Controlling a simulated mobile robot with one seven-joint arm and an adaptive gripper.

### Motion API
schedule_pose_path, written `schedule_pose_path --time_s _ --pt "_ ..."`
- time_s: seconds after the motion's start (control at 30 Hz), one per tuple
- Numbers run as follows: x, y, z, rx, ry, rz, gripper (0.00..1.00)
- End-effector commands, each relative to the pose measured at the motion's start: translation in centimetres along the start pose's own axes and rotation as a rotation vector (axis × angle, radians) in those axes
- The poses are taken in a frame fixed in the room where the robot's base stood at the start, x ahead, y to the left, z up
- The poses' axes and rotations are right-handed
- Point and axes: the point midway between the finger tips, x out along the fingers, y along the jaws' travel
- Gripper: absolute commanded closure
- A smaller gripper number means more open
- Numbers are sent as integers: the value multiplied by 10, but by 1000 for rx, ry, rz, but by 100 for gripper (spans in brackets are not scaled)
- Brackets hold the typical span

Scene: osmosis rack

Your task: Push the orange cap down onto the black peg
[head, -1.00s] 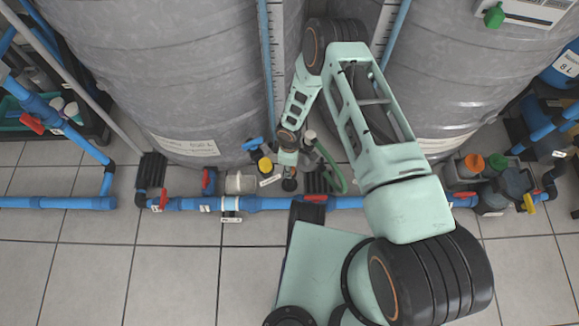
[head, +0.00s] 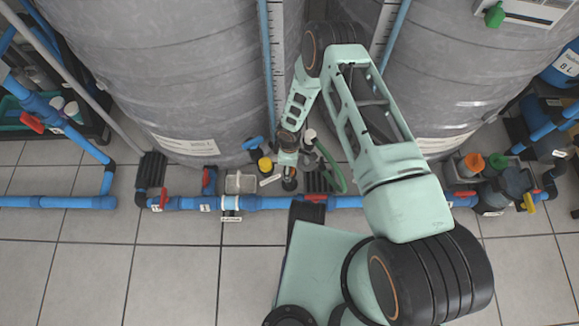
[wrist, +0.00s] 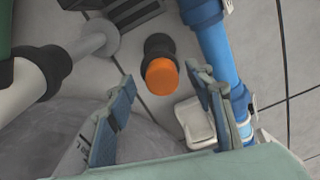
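The orange cap (wrist: 161,76) sits on top of the dark black peg (wrist: 158,46) in the wrist view. I cannot tell how far down the cap is seated. In the wrist view the cap appears beyond the fingertips, between the two fingers.
A blue pipe (wrist: 218,48) runs to the right of the peg, with a white tray (wrist: 194,122) between. A grey pipe with a black collar (wrist: 42,70) lies left. Large grey tanks (head: 170,70) stand behind. A yellow-capped container (head: 265,165) is left of my gripper.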

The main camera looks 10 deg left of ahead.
Motion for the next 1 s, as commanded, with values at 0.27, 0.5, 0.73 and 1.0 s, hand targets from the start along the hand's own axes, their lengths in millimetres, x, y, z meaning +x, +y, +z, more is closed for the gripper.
schedule_pose_path --time_s 0.27,0.5,0.73,1.0 --pt "-2 0 0 0 0 0 52" --pt "-29 1 0 0 1 2 52" --pt "-72 2 -1 2 3 3 52" --pt "-110 1 0 2 1 1 52"
